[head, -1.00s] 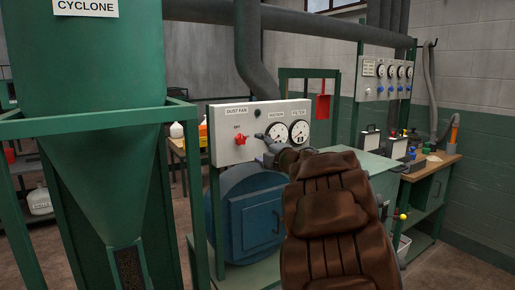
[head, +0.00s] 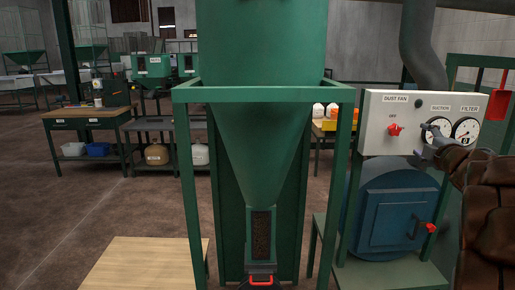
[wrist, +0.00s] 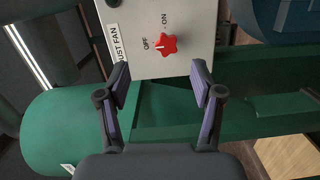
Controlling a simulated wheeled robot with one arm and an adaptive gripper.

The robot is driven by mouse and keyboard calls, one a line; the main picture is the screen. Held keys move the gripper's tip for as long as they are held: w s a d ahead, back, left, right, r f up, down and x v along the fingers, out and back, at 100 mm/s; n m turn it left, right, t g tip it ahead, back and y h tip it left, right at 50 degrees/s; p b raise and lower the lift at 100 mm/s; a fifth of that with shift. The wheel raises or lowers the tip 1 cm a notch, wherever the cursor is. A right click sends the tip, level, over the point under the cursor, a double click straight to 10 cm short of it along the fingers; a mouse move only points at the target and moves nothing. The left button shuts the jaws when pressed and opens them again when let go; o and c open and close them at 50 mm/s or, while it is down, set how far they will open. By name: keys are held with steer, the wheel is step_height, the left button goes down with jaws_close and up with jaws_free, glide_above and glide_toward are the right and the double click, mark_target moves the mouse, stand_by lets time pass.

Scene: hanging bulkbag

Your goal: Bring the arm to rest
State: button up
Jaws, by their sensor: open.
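My gripper (head: 431,140) is at the right of the head view, in front of the gauges on the white dust fan panel (head: 377,142). My brown arm reaches in from the right edge. In the wrist view my gripper (wrist: 160,76) has its two fingers wide apart with nothing between them. The red dust fan switch (wrist: 167,45) shows just beyond the fingertips, between the OFF and ON marks. The switch (head: 395,130) is left of my gripper in the head view, and the gripper looks apart from it.
The green cyclone (head: 262,150) stands in its frame at the middle, with a red-handled part (head: 261,281) at its foot. A blue drum (head: 398,215) is below the panel. A workbench (head: 88,116) stands behind left. Open floor (head: 75,215) lies left.

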steer(key=s+a+f+m+g+h+p, duration=0.25)
steer(key=s+f+m+g, duration=0.2)
steer(key=s+m, duration=0.35)
steer(key=s+a+f+m+g+h+p, duration=0.2)
steer(key=s+a+f+m+g+p, duration=0.25)
steer(key=s, duration=0.45)
steer(key=s+a+f+m+g+y+p, duration=0.1)
steer(key=s+a+f+g+y, duration=0.1)
steer(key=s+a, duration=0.5)
steer(key=s+a+f+m+g+y+p, duration=0.1)
steer(key=s+a+f+g+y, duration=0.1)
steer(key=s+a+f+g, duration=0.2)
steer(key=s+a+f+m+g+y+p, duration=0.1)
steer(key=s+a+g, duration=0.3)
steer(key=s+a, duration=0.6)
steer(key=s+f+y, duration=0.1)
steer(key=s, duration=0.7)
steer(key=shift+s+a+f+y, duration=0.2)
steer(key=shift+a+f+y, duration=0.05)
steer(key=shift+f+y, duration=0.15)
